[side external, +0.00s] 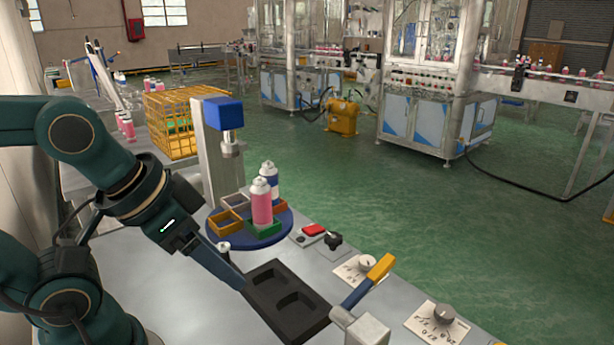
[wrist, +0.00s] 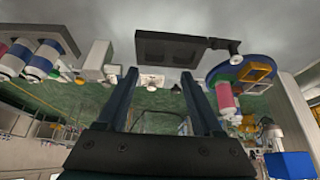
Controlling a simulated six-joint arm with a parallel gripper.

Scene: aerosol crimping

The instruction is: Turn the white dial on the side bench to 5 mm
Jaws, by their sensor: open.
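The white dial (side external: 367,262) sits on a printed white card on the bench, behind the yellow-ended lever. Its marks are too small to read, so I cannot tell its setting. A grey dial (side external: 443,315) on another card (side external: 428,332) stands nearer the front right. My gripper (side external: 240,284) is left of the white dial, across the black tray and apart from it. In the wrist view my gripper (wrist: 158,74) is open with nothing between its fingers. A small white card or dial (wrist: 152,80) shows beyond the gap between the fingertips; which dial it is stays unclear.
A black two-pocket tray (side external: 285,297) lies between my gripper and the lever (side external: 368,281). A blue turntable (side external: 288,224) carries cans and small bins. A red button (side external: 314,230), a black knob (side external: 333,240) and a blue-headed press (side external: 222,113) stand behind.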

